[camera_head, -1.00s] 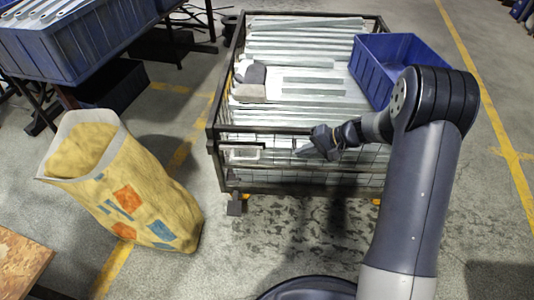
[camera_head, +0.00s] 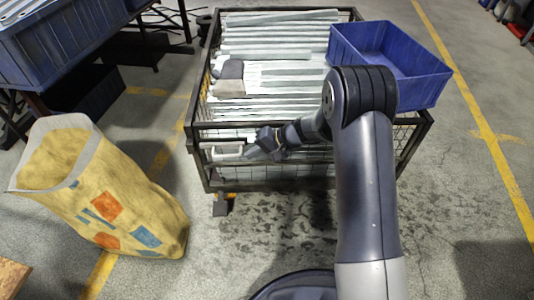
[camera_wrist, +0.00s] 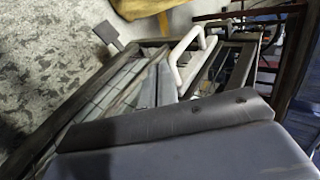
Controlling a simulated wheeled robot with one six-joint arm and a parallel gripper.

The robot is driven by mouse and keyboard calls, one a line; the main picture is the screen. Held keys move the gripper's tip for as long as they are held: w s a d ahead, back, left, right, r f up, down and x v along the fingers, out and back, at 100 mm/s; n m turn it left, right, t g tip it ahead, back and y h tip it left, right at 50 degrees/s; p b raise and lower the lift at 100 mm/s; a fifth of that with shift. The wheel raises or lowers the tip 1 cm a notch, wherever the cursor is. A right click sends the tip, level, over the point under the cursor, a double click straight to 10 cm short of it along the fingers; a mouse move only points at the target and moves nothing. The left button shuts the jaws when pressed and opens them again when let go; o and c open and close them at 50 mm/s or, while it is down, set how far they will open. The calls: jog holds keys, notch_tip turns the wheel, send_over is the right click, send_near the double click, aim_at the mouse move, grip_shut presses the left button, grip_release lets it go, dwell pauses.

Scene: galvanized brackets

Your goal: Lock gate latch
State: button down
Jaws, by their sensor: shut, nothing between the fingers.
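The gate latch shows as a pale, bent handle (camera_head: 226,152) at the left end of the cage's front side. It also shows in the wrist view (camera_wrist: 184,52) as a thick white bent bar beside the dark frame. My gripper (camera_head: 252,153) is shut and empty, just right of the handle. In the wrist view, my grey fingertips (camera_wrist: 154,88) lie close beside the bar. I cannot tell whether they touch it. Part of the latch near the fingertips is hard to make out.
The dark wire cage (camera_head: 270,185) holds long galvanized strips and a few grey and brown pieces. A blue bin (camera_head: 415,85) sits on its right side. A yellow sack (camera_head: 110,200) stands on the floor at left. Floor in front of the cage is clear.

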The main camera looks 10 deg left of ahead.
aim_at(228, 156)
jog(key=shift+a+r, duration=0.1)
jog(key=shift+a, duration=0.6)
jog(key=shift+a, duration=0.1)
jog(key=a, duration=0.1)
jog(key=a+b, duration=0.1)
jog(key=a, duration=0.2)
jog(key=shift+s+a+b, duration=0.2)
jog(key=shift+s+b, duration=0.1)
jog(key=shift+s, duration=0.05)
